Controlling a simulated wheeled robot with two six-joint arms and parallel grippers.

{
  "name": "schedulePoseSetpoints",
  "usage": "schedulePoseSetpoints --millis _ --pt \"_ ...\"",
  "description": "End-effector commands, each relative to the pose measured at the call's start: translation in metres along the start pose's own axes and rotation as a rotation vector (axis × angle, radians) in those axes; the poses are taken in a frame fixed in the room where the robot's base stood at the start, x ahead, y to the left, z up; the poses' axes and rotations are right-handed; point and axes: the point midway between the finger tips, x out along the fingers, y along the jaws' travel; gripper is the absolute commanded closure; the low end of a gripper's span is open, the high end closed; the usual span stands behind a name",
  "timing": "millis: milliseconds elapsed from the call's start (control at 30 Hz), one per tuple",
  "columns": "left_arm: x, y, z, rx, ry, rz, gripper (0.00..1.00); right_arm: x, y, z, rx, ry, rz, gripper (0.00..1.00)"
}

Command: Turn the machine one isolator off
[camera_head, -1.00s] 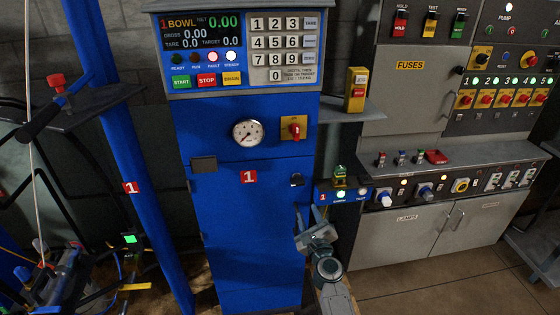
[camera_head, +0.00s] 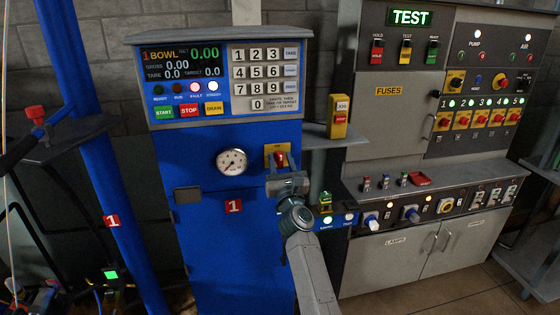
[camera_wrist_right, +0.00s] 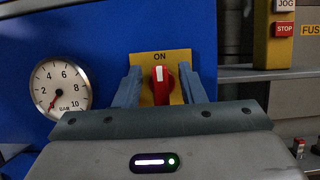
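The machine one isolator is a red knob (camera_head: 281,159) on a yellow plate (camera_head: 268,152), right of the round gauge on the blue machine. In the right wrist view the knob (camera_wrist_right: 163,85) stands upright, its white mark at the top under the word ON. My right gripper (camera_head: 283,172) is in front of the isolator. Its two fingers (camera_wrist_right: 158,78) stand on either side of the knob, with gaps showing between them and it, so it is open. Whether the fingertips reach past the knob's face is hard to tell. My left gripper is not in view.
The pressure gauge (camera_head: 232,162) is close to the left. A yellow JOG/STOP box (camera_head: 339,116) stands on a shelf to the right. The keypad panel (camera_head: 264,78) is above. A grey control bench (camera_head: 400,255) with switches fills the right side.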

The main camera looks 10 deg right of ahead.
Motion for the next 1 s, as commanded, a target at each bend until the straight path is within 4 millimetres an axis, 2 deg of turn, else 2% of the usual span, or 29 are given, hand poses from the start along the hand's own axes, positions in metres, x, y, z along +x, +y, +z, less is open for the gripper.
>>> schedulePoseSetpoints --millis 200,467,667,1000 --pt "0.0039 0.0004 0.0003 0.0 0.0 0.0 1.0 0.0128 -0.0002 -0.0009 -0.001 0.001 0.0 0.64" --pt "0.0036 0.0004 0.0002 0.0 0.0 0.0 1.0 0.0137 -0.0002 -0.0004 -0.001 0.001 -0.001 0.64" --pt "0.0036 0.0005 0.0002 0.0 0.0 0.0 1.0 0.0136 -0.0001 -0.0004 -0.001 0.001 0.0 1.0" --pt "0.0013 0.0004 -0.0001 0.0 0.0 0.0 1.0 0.0137 0.0001 0.0 -0.017 0.002 0.006 1.0"
